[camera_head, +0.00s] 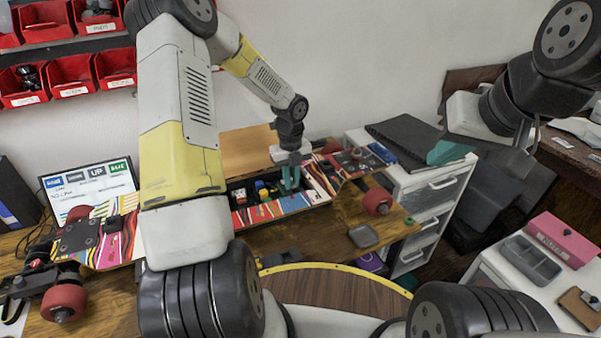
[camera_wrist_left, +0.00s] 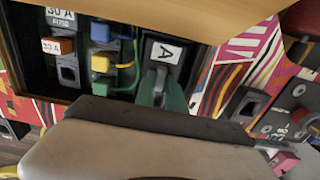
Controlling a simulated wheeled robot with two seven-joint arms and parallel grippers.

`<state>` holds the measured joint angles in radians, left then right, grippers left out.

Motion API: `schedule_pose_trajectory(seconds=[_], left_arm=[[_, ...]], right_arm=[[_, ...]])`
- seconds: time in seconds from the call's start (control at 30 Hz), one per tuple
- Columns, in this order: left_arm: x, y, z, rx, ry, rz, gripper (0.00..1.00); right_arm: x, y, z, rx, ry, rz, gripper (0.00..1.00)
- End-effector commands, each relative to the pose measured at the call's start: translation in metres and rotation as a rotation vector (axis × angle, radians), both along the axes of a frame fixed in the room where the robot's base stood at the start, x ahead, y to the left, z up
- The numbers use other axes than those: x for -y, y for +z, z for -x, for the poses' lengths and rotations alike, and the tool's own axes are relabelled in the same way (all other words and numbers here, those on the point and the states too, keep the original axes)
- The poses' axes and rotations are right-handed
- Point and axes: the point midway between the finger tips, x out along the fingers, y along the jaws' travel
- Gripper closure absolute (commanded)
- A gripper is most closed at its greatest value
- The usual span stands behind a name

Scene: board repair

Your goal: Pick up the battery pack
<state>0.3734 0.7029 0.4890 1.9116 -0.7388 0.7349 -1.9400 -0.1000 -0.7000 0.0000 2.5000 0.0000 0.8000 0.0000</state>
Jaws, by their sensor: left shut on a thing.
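The skateboard (camera_head: 110,228) lies across the wooden bench with an open compartment in its deck. My left gripper (camera_head: 290,178) reaches down into this compartment. In the left wrist view its fingers (camera_wrist_left: 162,92) are closed on a black block with a white "A" label, which I take as the battery pack (camera_wrist_left: 165,48). The pack sits inside the compartment, and its lower part is hidden. In the head view I cannot make it out clearly behind the fingers. My right gripper (camera_head: 446,151) hangs at the right above the white drawer unit; its jaw opening is not clear.
The skateboard's red wheels (camera_head: 378,201) flank the compartment. A small grey dish (camera_head: 363,236) lies on the bench, with bare wood around it.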

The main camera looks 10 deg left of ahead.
Motion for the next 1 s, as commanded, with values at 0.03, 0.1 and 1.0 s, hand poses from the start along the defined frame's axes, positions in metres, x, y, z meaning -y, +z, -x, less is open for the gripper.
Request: schedule_pose_trajectory(seconds=[0.03, 0.1, 1.0], left_arm=[[0.000, 0.001, -0.001, 0.002, 0.000, 0.000, 1.00], [0.000, 0.004, -0.001, 0.003, 0.000, -0.001, 1.00], [0.000, 0.101, 0.000, 0.000, 0.000, 0.000, 1.00]], right_arm=[[0.000, 0.000, 0.000, 0.000, 0.000, 0.000, 1.00], [0.000, 0.000, 0.000, 0.000, 0.000, 0.000, 1.00], [0.000, 0.000, 0.000, 0.000, 0.000, 0.000, 1.00]])
